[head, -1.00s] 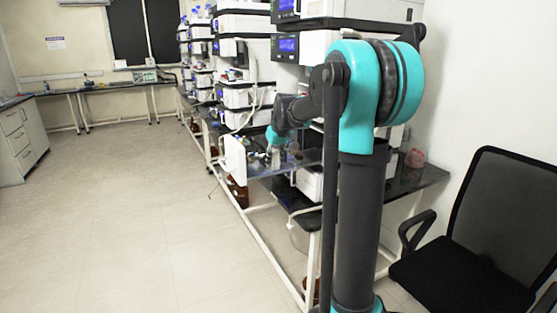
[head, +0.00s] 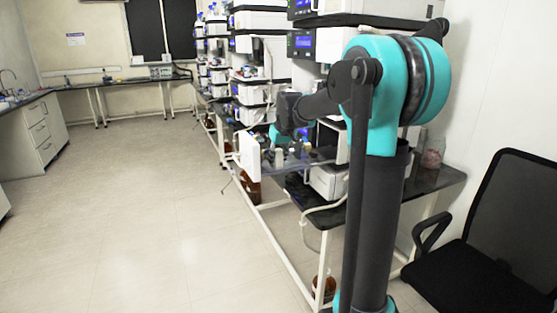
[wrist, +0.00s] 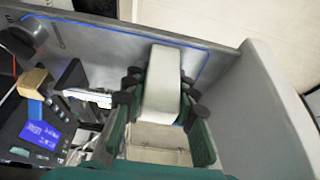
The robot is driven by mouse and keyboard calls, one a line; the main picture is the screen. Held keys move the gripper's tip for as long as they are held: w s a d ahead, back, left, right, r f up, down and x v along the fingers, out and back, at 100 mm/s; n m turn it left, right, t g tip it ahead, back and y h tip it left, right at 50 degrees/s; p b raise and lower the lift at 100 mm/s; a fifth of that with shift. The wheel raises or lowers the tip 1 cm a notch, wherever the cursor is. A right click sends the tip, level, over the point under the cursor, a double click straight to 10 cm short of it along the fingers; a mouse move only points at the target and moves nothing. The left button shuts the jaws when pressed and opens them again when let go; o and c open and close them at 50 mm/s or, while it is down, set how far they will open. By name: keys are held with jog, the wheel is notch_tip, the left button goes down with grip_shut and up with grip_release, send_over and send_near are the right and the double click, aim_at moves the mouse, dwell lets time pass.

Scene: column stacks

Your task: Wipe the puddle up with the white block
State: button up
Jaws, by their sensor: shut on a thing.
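The white block (wrist: 162,85) is a pale, rounded bar between the dark finger pads of my gripper (wrist: 160,92) in the wrist view. My gripper is shut on it. Beyond the block is a grey surface (wrist: 95,42) with a thin blue line along it; I cannot tell whether the block touches it. I cannot make out the puddle for sure in either view.
A white upright panel (head: 249,157) stands at the shelf's end, close to my gripper. Stacked instruments (head: 258,90) line the bench. In the wrist view a device with a blue display (wrist: 42,133) is at left. A black chair (head: 490,235) stands at right; the floor (head: 130,220) is open at left.

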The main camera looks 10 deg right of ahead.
jog(key=shift+r, duration=3)
jog(key=shift+r, duration=1.5)
